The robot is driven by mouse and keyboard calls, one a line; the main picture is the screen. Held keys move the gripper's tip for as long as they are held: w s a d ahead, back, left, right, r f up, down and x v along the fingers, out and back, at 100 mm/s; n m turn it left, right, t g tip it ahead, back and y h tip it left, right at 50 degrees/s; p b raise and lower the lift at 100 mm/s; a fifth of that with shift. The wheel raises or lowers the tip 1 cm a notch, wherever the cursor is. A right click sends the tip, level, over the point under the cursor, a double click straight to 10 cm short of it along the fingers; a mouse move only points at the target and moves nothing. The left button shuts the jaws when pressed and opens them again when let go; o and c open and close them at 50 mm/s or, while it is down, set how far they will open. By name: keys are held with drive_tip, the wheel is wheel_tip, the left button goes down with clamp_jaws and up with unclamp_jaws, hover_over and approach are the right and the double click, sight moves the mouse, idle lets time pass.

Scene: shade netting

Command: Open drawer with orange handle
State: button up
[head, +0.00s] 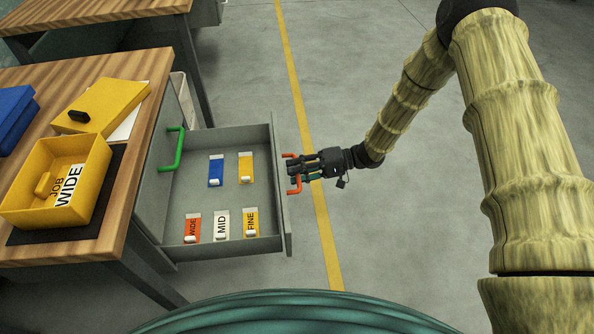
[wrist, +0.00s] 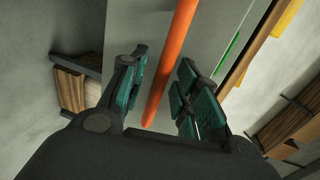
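The grey drawer (head: 190,236) under the wooden workbench stands pulled out, and its inside shows in the head view. Its orange handle (head: 294,190) is on the outer face of the drawer front. My gripper (head: 297,168) is at this handle, reaching in from the right. In the wrist view the orange handle (wrist: 172,62) runs between the teal-padded fingers. A gap shows on both sides of it, so the fingers look open around the handle and not closed on it. Part of the handle is hidden by my gripper in the head view.
Several coloured cards, some labelled WIDE, MID and FINE (head: 251,222), lie in the drawer. A green handle (head: 179,150) is on the cabinet face above. A yellow box (head: 88,160) labelled JOB WIDE stands on the bench (head: 140,68). The floor to the right is clear, with a yellow line (head: 300,100).

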drive_tip(key=shift+d, duration=0.1)
drive_tip(key=v, duration=1.1)
drive_tip(key=shift+d, duration=0.4)
